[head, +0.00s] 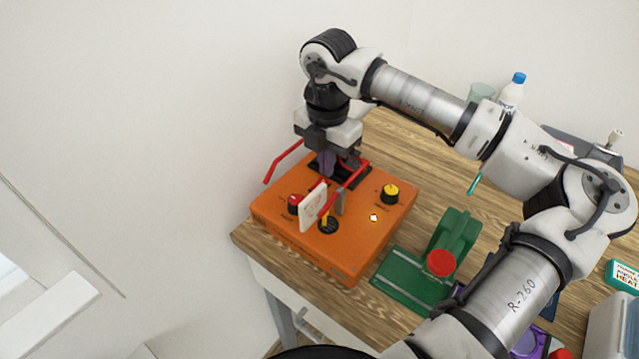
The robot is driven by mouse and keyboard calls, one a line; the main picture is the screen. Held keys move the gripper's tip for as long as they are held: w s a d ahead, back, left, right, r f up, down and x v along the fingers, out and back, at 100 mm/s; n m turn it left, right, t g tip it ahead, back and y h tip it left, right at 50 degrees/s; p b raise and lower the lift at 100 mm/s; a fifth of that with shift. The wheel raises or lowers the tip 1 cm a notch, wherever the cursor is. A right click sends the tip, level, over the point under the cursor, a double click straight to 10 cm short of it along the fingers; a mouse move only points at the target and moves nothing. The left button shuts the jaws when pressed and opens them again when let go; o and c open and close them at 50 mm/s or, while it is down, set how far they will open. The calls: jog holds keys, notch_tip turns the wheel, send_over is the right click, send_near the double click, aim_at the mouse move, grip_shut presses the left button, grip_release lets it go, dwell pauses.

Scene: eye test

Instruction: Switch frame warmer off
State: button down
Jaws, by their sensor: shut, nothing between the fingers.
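The frame warmer appears to be the orange box (345,262) on the left end of the wooden table. Its top carries a red-capped black knob (294,203), a yellow-capped black knob (391,194) and a yellow lever on a round black base (328,226). A small light (374,217) on the top looks bright. My gripper (327,168) points down over the back of the box, shut and empty. Red bars beside it partly hide its tips; I cannot tell whether they touch anything.
A green device with a red knob (441,262) stands right of the box. A blue-capped bottle (512,91) and a translucent cup (481,92) stand at the back. My arm crosses above the table's right side. Bare wood lies behind the box.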

aim_at(326, 182)
jog(key=shift+f+b, duration=0.65)
jog(key=shift+f, duration=0.1)
dwell(0.3)
jog(key=shift+r+p, duration=1.5)
jog(key=shift+r, duration=2.05)
